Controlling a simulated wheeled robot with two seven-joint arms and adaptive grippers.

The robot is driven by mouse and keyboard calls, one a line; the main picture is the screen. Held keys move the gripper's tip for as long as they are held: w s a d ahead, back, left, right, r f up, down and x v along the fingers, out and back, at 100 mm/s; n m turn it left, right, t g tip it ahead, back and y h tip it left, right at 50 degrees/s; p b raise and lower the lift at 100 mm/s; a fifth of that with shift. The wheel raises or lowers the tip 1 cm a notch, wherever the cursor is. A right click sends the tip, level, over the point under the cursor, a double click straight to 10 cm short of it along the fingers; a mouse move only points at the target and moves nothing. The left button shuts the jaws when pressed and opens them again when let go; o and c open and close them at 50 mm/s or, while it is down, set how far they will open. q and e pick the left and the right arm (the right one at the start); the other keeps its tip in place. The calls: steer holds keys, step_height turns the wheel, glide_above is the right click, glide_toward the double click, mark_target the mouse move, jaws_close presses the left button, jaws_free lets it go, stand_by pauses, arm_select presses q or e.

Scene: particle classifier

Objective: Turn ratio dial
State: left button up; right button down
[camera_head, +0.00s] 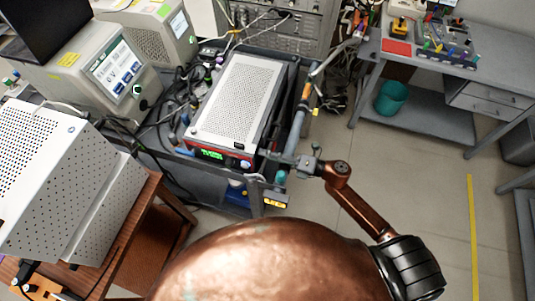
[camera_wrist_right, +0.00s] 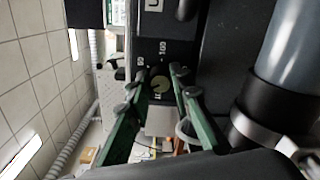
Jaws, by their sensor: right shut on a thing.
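In the head view my right gripper (camera_head: 286,158) is at the front right corner of the cart, at the end of my copper-coloured arm. The dial cannot be made out there. My left gripper is in neither view.
A perforated white instrument (camera_head: 240,100) with a green display lies on the cart, left of my right gripper. A grey cylinder (camera_wrist_right: 290,55) stands close beside the gripper. A white perforated box (camera_head: 60,180) is at left. Open floor (camera_head: 420,170) lies at right.

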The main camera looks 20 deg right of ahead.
steer(key=shift+s+f, duration=0.1)
steer(key=shift+f, duration=0.05)
steer(key=c, duration=2)
jaws_free()
steer(key=v, duration=1.2)
